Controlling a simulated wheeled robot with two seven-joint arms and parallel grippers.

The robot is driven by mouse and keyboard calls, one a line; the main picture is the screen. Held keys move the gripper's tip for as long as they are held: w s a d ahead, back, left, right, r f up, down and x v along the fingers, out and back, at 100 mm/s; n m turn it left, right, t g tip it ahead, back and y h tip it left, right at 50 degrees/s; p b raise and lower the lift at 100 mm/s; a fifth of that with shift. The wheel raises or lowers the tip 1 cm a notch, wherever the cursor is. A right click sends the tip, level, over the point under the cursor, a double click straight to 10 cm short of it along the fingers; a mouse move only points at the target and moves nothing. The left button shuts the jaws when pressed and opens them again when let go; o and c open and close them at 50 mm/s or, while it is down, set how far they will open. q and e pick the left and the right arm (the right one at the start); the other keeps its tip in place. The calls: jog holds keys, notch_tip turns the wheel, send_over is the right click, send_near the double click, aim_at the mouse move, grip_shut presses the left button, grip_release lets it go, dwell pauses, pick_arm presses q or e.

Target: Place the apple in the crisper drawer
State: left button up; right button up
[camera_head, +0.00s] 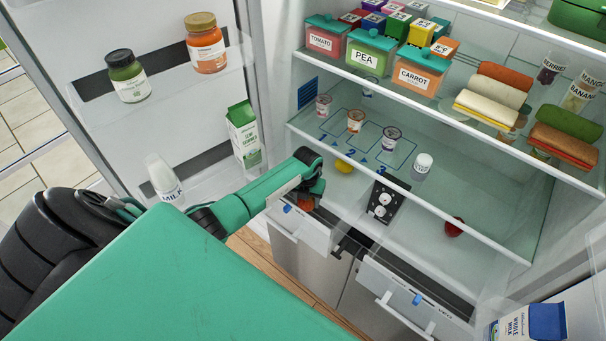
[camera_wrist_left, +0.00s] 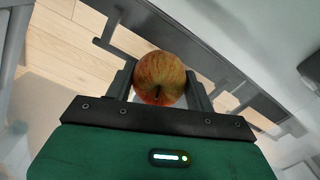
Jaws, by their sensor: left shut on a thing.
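My left gripper (camera_head: 312,190) is shut on a red and yellow apple (camera_wrist_left: 160,76). In the left wrist view the apple sits between the two fingers, stem side toward the palm. In the head view part of the apple (camera_head: 306,204) shows below the gripper, over the left drawer (camera_head: 300,228) at the fridge bottom. A right drawer (camera_head: 405,292) lies beside it; both stick out somewhat. I cannot read their labels, so which is the crisper is unclear. My right gripper is not in view.
The open fridge door (camera_head: 100,40) with jars and cartons stands left. A lemon (camera_head: 344,166), a red round thing (camera_head: 454,228) and a black holder (camera_head: 383,203) are inside, low down. A glass shelf (camera_head: 460,205) with several small cups spans above the drawers.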

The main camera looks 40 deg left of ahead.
pick_arm(q)
jog(key=shift+a+f, duration=0.15)
jog(key=shift+a, duration=0.1)
jog(key=o, duration=0.7)
jog(key=shift+s+d, duration=0.1)
jog(key=shift+d, duration=0.05)
jog(key=o, duration=0.4)
jog(key=shift+s+d+r, duration=0.15)
jog(key=shift+d+r, duration=0.05)
jog(key=shift+r, duration=0.1)
jog(key=shift+d+r, duration=0.1)
jog(key=shift+a, duration=0.2)
notch_tip(320, 180, up, 12)
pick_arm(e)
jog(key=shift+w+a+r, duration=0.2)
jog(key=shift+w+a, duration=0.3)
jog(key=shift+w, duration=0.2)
